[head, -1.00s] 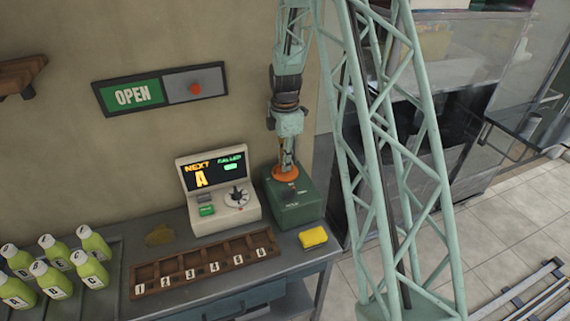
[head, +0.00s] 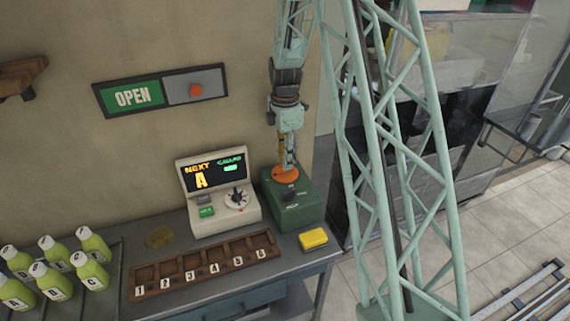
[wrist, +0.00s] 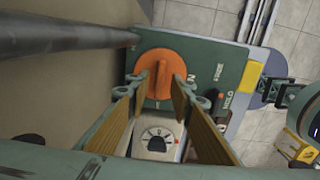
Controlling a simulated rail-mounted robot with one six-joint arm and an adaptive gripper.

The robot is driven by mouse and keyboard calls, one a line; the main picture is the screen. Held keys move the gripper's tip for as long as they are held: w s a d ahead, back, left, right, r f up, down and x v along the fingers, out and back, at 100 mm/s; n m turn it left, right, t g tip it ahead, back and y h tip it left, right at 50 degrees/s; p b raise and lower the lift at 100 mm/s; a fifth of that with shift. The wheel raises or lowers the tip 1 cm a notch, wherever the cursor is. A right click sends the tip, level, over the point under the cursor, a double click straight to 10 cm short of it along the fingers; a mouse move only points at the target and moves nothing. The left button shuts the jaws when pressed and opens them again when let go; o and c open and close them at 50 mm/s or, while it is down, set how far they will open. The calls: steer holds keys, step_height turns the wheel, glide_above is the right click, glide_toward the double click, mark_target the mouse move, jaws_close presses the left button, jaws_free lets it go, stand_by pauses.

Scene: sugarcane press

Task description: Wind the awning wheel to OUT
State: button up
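The orange wheel (head: 286,173) is a round knob with a raised ridge on top of a green box (head: 293,211) at the back right of the bench. In the wrist view the wheel (wrist: 157,73) shows from above, its ridge running roughly up and down the picture. My gripper (head: 288,164) points down over the wheel. In the wrist view its two tan-padded fingers (wrist: 159,76) are apart, one on each side of the ridge. I cannot tell whether they touch it.
A white console (head: 223,197) with a lit screen and dial stands close left of the box. A yellow sponge-like block (head: 313,239) lies in front. A numbered wooden rack (head: 205,263) and several green bottles (head: 92,243) are further left. An OPEN sign (head: 137,96) hangs above.

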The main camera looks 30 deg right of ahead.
step_height(320, 180, up, 10)
steer(key=shift+f, duration=0.15)
stand_by(0.4)
stand_by(0.6)
steer(key=s+a+r+m+t+b, duration=0.1)
steer(key=s+a+r+m, duration=0.3)
steer(key=s+a+r, duration=0.45)
steer(key=s+a+r+m+t+b, duration=0.1)
steer(key=s+a+r+m, duration=0.35)
steer(key=s+r, duration=0.7)
steer(key=s+a+r+m+t, duration=0.1)
steer(key=s+a+m, duration=0.2)
steer(key=s, duration=0.9)
steer(key=s+a+r+m+t+b, duration=0.1)
steer(key=s+a+m, duration=0.3)
steer(key=s, duration=0.9)
steer(key=shift+a+r+m, duration=0.25)
steer(key=shift+r+m, duration=0.1)
steer(key=shift+m, duration=0.2)
